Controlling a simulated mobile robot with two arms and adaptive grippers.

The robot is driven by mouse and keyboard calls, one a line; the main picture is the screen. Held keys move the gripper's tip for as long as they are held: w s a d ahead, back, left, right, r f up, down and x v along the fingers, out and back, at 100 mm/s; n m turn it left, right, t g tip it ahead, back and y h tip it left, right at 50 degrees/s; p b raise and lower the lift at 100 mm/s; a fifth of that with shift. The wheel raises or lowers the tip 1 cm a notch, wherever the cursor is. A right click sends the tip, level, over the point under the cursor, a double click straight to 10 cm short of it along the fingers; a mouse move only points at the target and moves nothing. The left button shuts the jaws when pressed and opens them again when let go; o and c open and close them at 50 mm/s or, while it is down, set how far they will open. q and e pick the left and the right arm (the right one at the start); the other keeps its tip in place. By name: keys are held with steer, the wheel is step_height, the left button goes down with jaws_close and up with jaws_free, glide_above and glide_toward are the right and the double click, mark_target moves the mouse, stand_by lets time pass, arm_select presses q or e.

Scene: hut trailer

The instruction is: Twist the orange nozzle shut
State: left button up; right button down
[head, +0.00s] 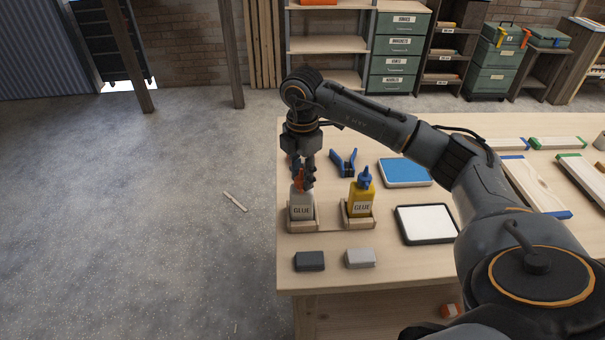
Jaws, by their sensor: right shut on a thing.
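The orange nozzle (299,180) tops a grey-white glue bottle (302,206) that stands upright in a wooden holder at the table's left edge. My right gripper (304,183) comes down from above and is shut on the orange nozzle. Its fingers hide part of the nozzle, so how far it is turned cannot be told. My left gripper is not in view.
A yellow glue bottle (362,196) with a blue nozzle stands in a second holder close to the right. A blue clamp (345,162), a blue pad (405,172), a white-topped pad (426,224), a dark block (309,261) and a grey block (360,258) lie around on the table (400,272).

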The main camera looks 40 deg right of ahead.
steer(key=c, duration=1)
jaws_free()
steer(key=shift+r, duration=0.1)
step_height(320, 180, up, 12)
steer(key=shift+f, duration=0.2)
